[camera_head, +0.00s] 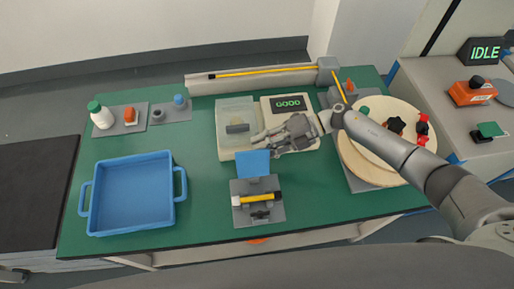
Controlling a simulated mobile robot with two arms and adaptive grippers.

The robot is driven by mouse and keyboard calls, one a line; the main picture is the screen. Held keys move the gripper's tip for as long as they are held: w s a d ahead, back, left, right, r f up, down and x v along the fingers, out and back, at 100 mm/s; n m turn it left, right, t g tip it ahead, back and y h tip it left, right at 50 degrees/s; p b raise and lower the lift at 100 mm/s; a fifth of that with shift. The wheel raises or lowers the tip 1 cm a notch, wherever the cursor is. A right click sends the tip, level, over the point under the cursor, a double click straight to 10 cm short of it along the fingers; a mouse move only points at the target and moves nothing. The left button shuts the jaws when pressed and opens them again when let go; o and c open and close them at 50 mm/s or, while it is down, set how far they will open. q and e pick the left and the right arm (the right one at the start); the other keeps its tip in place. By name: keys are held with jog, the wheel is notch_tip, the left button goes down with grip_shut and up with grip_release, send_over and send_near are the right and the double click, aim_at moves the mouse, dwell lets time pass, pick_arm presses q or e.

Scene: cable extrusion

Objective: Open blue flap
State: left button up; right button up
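The blue flap (254,163) stands raised at the back edge of a small grey fixture (242,217) at the front middle of the green table. A yellow cable piece (248,197) with a black end lies across the fixture. My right gripper (262,144) is just behind and above the flap, its fingers pointing left. Whether it touches the flap is unclear, and so is the gap between its fingers. My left gripper is out of view.
A blue tray (90,199) stands at left. Behind my gripper are a clear-lidded box (234,110) and a unit whose display (288,103) reads GOOD. A round wooden board (356,160) is at right. Bare green table (205,180) lies between tray and fixture.

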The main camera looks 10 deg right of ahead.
jog(key=v, duration=0.9)
jog(key=shift+d, duration=0.3)
jog(key=shift+r, duration=0.1)
